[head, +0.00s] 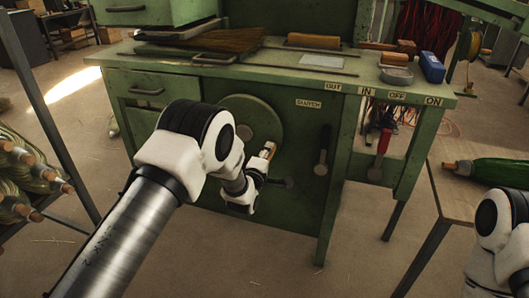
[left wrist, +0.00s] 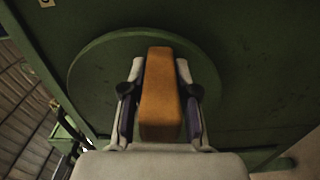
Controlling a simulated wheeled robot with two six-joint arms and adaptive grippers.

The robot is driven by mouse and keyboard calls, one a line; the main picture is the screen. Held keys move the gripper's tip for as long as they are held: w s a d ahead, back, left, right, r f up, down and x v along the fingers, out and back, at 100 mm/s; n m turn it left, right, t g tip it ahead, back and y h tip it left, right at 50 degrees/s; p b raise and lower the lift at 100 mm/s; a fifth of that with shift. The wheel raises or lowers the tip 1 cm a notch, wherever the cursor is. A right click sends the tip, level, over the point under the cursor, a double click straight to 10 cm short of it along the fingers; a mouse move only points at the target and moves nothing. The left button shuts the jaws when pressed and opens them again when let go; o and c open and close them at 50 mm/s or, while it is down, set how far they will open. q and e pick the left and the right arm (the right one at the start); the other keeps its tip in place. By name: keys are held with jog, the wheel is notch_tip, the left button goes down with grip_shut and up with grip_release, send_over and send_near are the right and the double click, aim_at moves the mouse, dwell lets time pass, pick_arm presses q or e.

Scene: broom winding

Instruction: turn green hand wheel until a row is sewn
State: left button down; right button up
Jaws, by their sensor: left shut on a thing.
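The green hand wheel (head: 258,112) is a round disc on the front of the green machine cabinet, partly hidden behind my left arm in the head view. In the left wrist view the wheel (left wrist: 95,68) fills the middle. My left gripper (head: 266,154) is at the wheel's lower right part, shut on a wooden handle (head: 268,147). The orange-brown handle (left wrist: 159,95) lies between both fingers in the left wrist view. My right arm shows at the lower right edge of the head view; its gripper is out of view.
The bench top (head: 300,72) carries a broom head (head: 225,40), a wooden roller (head: 313,41) and a blue box (head: 431,67). A clutch lever (head: 321,160) stands right of the wheel, and a red-handled lever (head: 384,140) further right. A side table (head: 440,185) holds a green bottle-like object (head: 500,170).

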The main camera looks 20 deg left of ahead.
pick_arm(q)
jog(key=shift+d+r+n+p, duration=0.2)
jog(key=shift+r+n+p, duration=0.65)
jog(key=shift+r+n, duration=0.35)
jog(key=shift+f, duration=0.1)
jog(key=c, duration=0.9)
grip_release()
jog(key=shift+s, duration=0.1)
jog(key=s, duration=1.1)
jog(key=shift+s+a, duration=0.25)
jog(key=shift+s, duration=0.15)
jog(key=shift+f, duration=0.15)
